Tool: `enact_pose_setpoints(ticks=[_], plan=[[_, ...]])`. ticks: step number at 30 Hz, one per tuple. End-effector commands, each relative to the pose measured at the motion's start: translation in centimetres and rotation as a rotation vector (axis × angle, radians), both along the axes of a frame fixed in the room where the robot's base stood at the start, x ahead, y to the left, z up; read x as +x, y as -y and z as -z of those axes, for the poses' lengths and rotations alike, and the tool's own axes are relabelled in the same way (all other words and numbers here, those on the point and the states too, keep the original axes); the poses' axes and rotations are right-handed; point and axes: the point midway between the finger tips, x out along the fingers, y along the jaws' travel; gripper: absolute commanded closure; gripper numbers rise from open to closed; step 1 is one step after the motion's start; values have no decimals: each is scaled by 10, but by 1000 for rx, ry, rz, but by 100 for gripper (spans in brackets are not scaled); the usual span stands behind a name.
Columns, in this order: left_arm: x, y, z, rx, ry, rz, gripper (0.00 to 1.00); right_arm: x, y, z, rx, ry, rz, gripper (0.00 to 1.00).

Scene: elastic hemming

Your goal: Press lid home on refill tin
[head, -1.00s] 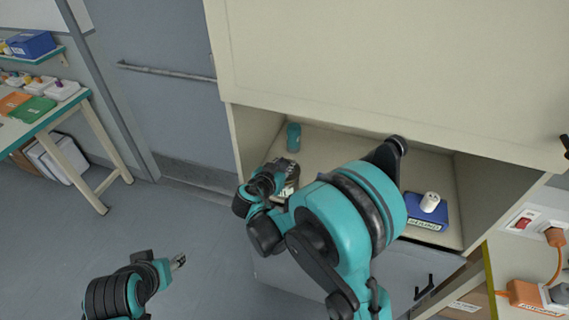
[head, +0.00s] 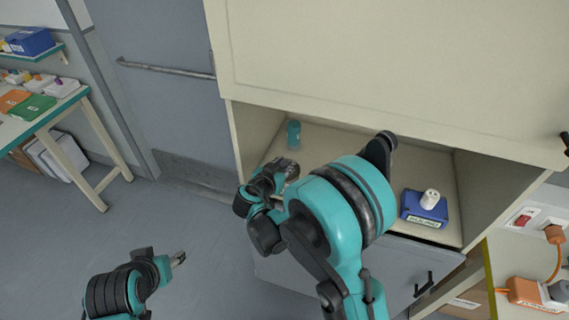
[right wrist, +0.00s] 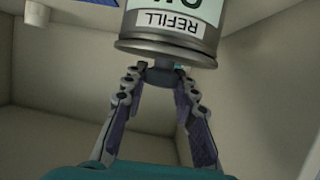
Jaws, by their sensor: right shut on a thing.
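The refill tin (right wrist: 180,25) shows at the top of the right wrist view, with a pale green and white label that reads REFILL upside down. Its grey metal lid (right wrist: 165,50) faces my gripper, with a small dark knob in the middle. My right gripper (right wrist: 162,75) has its fingertips closed in on this knob. I cannot tell whether the lid is fully seated. In the head view my right gripper (head: 284,176) is at the cabinet opening, and a grey part of the tin may show there. My left gripper (head: 179,259) hangs over the floor, apart from everything; its jaws are too small to read.
A teal cylinder (head: 293,135) stands at the back left of the cabinet shelf (head: 335,143). A blue box (head: 424,212) with a white cylinder (head: 429,199) on it sits at the right. The cabinet's side walls and upper front (head: 390,70) bound the opening.

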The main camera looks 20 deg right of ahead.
Motion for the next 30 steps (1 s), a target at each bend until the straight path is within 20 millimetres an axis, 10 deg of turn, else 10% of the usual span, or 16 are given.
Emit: enact_pose_setpoints(ticks=[5, 6, 9, 20, 30], plan=[[0, 0, 0, 0, 0, 0, 51, 0, 0, 3, 0, 0, 0, 100], [0, 0, 0, 0, 0, 0, 51, -1, 0, 3, 0, 0, 0, 67], [0, 0, 0, 0, 0, 0, 51, -1, 0, 3, 0, 0, 0, 48], [0, 0, 0, 0, 0, 0, 51, -4, -4, 0, 0, 0, -2, 48], [0, 0, 0, 0, 0, 0, 51, -53, -42, -25, 0, 0, -4, 48]])
